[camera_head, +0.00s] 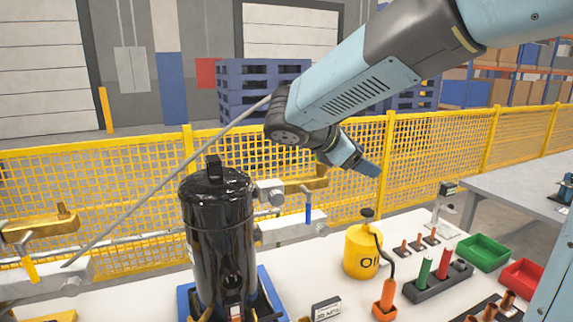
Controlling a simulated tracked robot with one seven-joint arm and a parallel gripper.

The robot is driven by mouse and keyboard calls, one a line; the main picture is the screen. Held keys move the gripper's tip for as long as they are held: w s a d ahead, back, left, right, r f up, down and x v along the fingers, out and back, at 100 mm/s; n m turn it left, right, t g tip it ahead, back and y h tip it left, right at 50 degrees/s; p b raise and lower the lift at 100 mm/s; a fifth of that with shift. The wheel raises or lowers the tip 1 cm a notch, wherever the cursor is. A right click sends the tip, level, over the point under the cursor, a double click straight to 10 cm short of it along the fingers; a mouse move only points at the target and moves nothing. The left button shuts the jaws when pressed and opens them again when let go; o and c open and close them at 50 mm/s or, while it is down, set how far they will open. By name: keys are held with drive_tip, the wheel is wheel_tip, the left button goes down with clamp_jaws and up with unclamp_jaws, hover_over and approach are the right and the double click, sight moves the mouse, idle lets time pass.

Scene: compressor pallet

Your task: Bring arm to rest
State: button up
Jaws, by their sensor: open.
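My arm comes in from the top right and bends at a dark wrist joint left of the picture's middle. Beyond that joint my gripper (369,168) points down and to the right, in the air above the white worktable (335,237). The gripper is open and small in the view, and its two fingers are hard to tell apart. I see nothing held in it. It is above the yellow oil can (362,252), clear of it. The black compressor (218,240) stands upright on a blue base (270,296), to the left of and below the gripper.
A yellow mesh fence (120,190) runs behind the table. Grey clamp fixtures (290,229) flank the compressor. An orange-based nozzle (385,299), a dark holder (437,284) with green and red pieces, a green bin (484,252) and a red bin (524,278) stand at right.

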drive_tip(key=s+d+f+m+y, duration=0.2)
drive_tip(key=s+m+y, duration=0.3)
drive_tip(key=s+m, duration=0.4)
drive_tip(key=s+d+f+m+y, duration=0.3)
drive_tip(key=s+d+m+y, duration=0.2)
drive_tip(key=s+m, duration=0.4)
drive_tip(key=shift+m+y, duration=0.4)
drive_tip(key=shift+m, duration=0.1)
drive_tip(key=shift+c, duration=0.3)
